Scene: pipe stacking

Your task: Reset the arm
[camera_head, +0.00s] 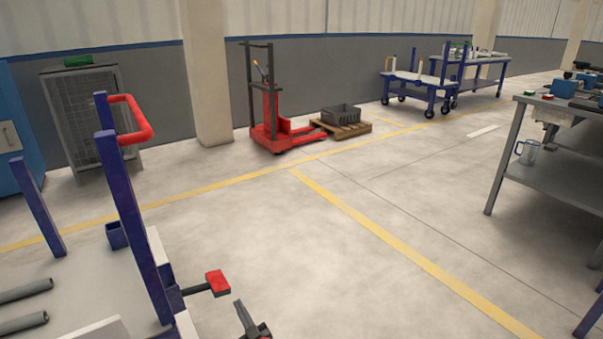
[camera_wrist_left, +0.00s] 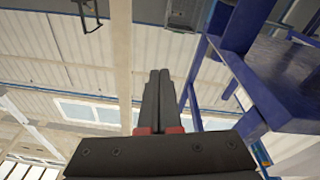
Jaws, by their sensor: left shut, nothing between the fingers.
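Two grey pipes (camera_head: 22,323) lie at the lower left of the head view, cut off by the edge, on the cart's light deck (camera_head: 75,285). My right gripper is not in view.
A blue cart post (camera_head: 130,215) with a red handle (camera_head: 140,120) stands left of my gripper. A red-tipped lever (camera_head: 217,283) juts from the cart close by. A workbench (camera_head: 505,155) stands at right. The floor between is clear. A red pallet stacker (camera_head: 270,120) is farther back.

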